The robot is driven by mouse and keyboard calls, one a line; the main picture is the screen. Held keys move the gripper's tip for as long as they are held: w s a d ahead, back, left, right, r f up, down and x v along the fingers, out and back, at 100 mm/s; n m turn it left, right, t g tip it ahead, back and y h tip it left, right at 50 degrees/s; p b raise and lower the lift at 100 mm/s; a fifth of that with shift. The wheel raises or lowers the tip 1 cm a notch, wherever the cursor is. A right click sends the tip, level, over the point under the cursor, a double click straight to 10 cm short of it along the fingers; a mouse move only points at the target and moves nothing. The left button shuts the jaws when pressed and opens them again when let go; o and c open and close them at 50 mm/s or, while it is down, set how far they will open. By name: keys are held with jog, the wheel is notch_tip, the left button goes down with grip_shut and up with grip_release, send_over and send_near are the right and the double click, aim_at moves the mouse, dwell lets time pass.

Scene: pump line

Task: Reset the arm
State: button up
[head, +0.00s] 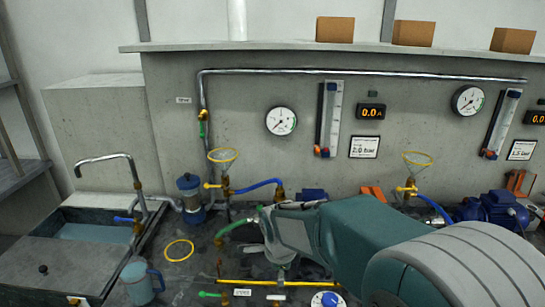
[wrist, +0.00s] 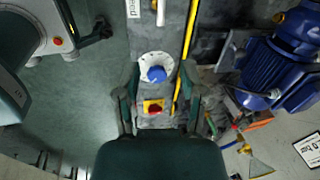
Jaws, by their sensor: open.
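My arm, teal and grey, reaches from the lower right of the head view toward the middle of the bench. My gripper (wrist: 159,92) shows in the wrist view with its two dark fingers spread apart and nothing between them. Below it lie a blue knob on a white dial (wrist: 156,72) and a red switch on a yellow plate (wrist: 154,107). The dial lies between the fingers in the picture; I cannot tell the height above it. In the head view the arm hides part of the bench behind it.
A blue pump motor (wrist: 270,72) lies right of the fingers, and a yellow pipe (wrist: 187,50) runs close by. In the head view are a sink (head: 90,232), a blue jug (head: 141,280), a yellow ring (head: 179,250) and a gauge panel (head: 245,150) behind the bench.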

jog(key=s+d+r+n+t, duration=0.2)
jog(key=s+d+r+n, duration=0.6)
jog(key=s+d+r, duration=0.1)
jog(key=s+d+r+n, duration=0.1)
jog(key=s+d+n, duration=0.1)
jog(key=s+n, duration=0.2)
jog(key=s+d+r+n+t, duration=0.1)
jog(key=s+d+n, duration=0.1)
jog(key=s+n, duration=0.3)
jog(key=s, duration=0.3)
jog(key=shift+s+d+r, duration=0.3)
jog(key=shift+s+d, duration=0.05)
jog(key=shift+d, duration=0.05)
